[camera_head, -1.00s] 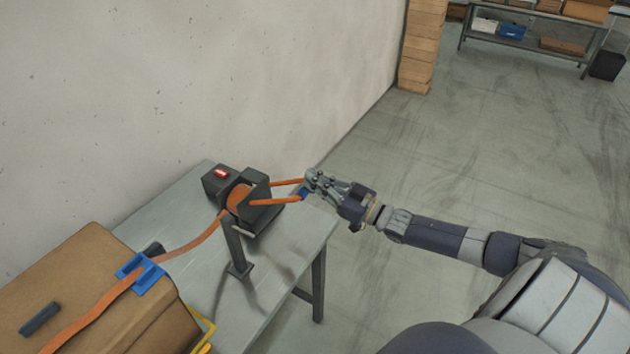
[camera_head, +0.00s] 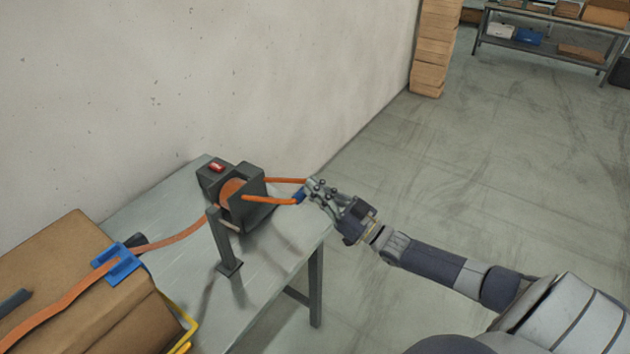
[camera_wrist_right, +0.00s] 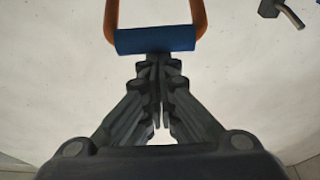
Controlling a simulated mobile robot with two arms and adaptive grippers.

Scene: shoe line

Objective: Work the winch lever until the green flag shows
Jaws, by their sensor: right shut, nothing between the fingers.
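The winch (camera_head: 246,213) is a dark box with an orange drum, standing on the grey table. Its indicator window (camera_head: 217,166) shows red. The lever (camera_head: 270,199) is an orange two-armed fork pointing right, with a blue cross grip (camera_head: 299,196) at its end. My right gripper (camera_head: 314,189) is at the blue grip; its fingers are shut with nothing between them. In the right wrist view the blue grip (camera_wrist_right: 155,41) lies across just beyond the closed fingertips (camera_wrist_right: 160,62), close to or touching them. My left gripper is not in view.
An orange strap (camera_head: 175,241) runs from the winch through a blue corner piece (camera_head: 118,263) over a cardboard box (camera_head: 50,250) at the left. A dark post (camera_head: 224,240) stands before the winch. The wall is close behind; open floor (camera_head: 480,170) lies to the right.

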